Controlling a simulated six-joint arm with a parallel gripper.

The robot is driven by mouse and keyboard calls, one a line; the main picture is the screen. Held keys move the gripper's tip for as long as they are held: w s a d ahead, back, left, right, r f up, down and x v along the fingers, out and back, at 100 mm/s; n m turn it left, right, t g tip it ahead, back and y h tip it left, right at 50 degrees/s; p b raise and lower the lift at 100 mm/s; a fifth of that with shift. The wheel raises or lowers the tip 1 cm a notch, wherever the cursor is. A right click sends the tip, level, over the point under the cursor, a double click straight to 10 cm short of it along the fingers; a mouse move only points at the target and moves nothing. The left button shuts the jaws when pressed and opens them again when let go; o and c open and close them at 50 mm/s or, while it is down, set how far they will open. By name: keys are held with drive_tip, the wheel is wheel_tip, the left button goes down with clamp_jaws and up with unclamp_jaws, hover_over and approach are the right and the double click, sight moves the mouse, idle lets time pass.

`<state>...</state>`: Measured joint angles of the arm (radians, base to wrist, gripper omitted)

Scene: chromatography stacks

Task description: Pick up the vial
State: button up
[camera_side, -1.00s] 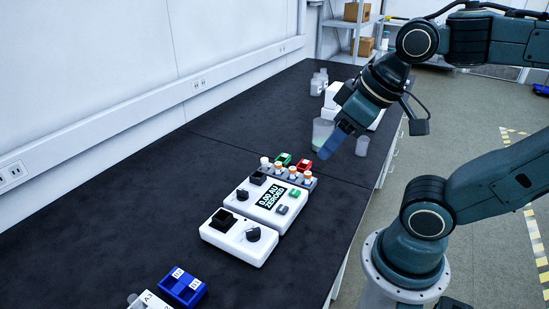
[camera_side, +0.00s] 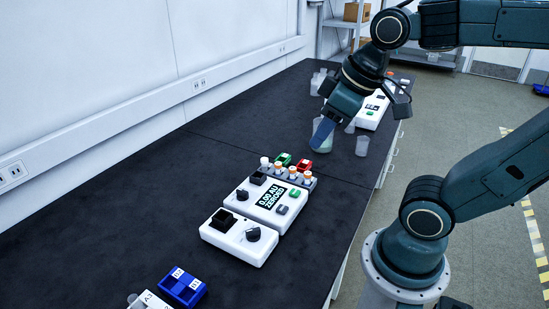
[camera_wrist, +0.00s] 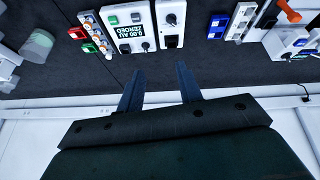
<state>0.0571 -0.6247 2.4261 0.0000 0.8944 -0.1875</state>
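Several small vials with orange caps (camera_side: 292,171) and one with a white cap (camera_side: 264,162) stand in a grey rack (camera_side: 310,184) behind the white meter. The rack (camera_wrist: 97,35) also shows at the upper left of the wrist view. Which vial is meant, I cannot tell. My gripper (camera_side: 319,144) is above the bench, beyond the rack and up to its right, pointing down. In the wrist view, the fingers of my gripper (camera_wrist: 158,85) are apart, with only dark bench between them. It touches no vial.
The white meter (camera_side: 266,200) reads "0.00 AU ZEROED". Green (camera_side: 284,159) and red (camera_side: 302,165) blocks sit behind the rack. A clear beaker (camera_side: 362,146) stands right of my gripper. Another white device (camera_side: 371,112) is farther back. The left of the bench is clear.

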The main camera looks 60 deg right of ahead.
drive_tip(key=w+d+n+g, duration=0.1)
drive_tip(key=w+d+n, duration=0.35)
drive_tip(key=w, duration=0.35)
drive_tip(key=n+g, duration=0.4)
drive_tip(key=n, duration=0.6)
hover_over(292, 168)
wheel_tip(292, 168, down, 20)
drive_tip(key=shift+r, duration=0.25)
drive_tip(key=shift+d, duration=0.1)
drive_tip(key=shift+f, duration=4.3)
drive_tip(key=shift+f, duration=0.1)
drive_tip(key=shift+s+f, duration=0.1)
drive_tip(key=shift+f, duration=2.4)
